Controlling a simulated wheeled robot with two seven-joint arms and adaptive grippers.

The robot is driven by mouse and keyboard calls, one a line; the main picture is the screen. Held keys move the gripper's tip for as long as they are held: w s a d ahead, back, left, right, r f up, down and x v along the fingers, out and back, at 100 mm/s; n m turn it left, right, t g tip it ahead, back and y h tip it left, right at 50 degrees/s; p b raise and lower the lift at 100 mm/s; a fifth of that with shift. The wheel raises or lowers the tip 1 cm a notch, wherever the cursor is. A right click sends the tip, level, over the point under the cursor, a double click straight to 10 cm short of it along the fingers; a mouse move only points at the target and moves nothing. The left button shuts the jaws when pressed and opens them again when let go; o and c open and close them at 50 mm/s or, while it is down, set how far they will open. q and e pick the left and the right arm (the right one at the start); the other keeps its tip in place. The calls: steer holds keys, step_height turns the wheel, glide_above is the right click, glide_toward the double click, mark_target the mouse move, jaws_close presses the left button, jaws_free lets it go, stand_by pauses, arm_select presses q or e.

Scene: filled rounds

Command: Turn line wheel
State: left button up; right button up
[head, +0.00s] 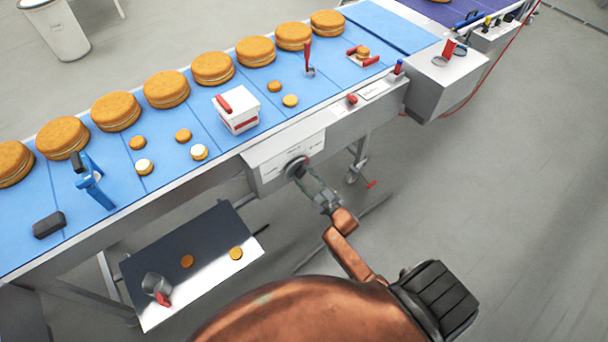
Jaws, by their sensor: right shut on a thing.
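The line wheel (293,164) is a small dark round knob on the pale front panel (272,172) of the conveyor. My right gripper (302,174) reaches up to it from below right and is shut on it. The fingers cover part of the wheel, so its angle and markings are hard to tell. My left gripper is not in view.
The blue conveyor belt (120,215) carries a row of large filled rounds (212,68), small rounds, a white box (236,110), a blue tool (92,182) and a black block (49,225). A dark tray (215,215) sits below left. Floor at right is clear.

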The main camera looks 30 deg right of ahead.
steer(key=m+p, duration=0.1)
steer(key=m, duration=0.3)
steer(key=shift+p, duration=0.3)
steer(key=shift+m+p, duration=0.4)
steer(key=shift+m, duration=1.2)
steer(key=shift+f, duration=0.1)
steer(key=o, duration=1.2)
steer(key=shift+c, duration=0.2)
steer(key=s, duration=1.2)
steer(key=shift+d, duration=0.45)
